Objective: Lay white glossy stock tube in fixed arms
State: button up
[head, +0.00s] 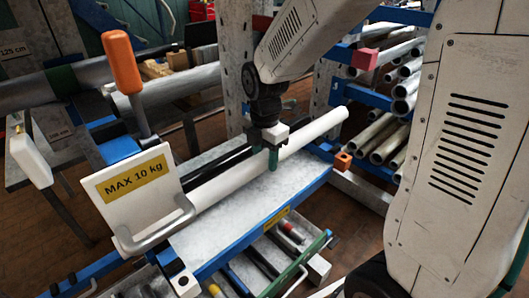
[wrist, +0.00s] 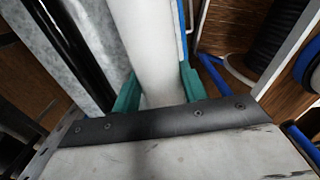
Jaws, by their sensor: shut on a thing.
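The white stock tube (head: 314,130) runs slantwise above the grey tabletop in the head view. Its far end is free at the upper right; its near end is close to the grey handle by the MAX 10 kg plate. My gripper (head: 272,158), with green fingers, is shut on the tube around its middle. In the wrist view the tube (wrist: 158,45) passes between both green fingers. I cannot tell whether the tube touches the tabletop. Blue arms with a red end block (head: 364,59) and an orange end block (head: 343,161) stick out at the right.
The MAX 10 kg plate (head: 134,188) and an orange-handled lever (head: 123,65) stand at the left. The grey tabletop (head: 250,205) is bare in front of the tube. Several metal pipes (head: 405,88) lie in the rack at right. Tools lie below the tabletop.

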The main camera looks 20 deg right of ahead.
jog(key=shift+f, duration=4.05)
jog(key=o, duration=1.4)
notch_tip(320, 180, up, 8)
jog(key=shift+f, duration=0.1)
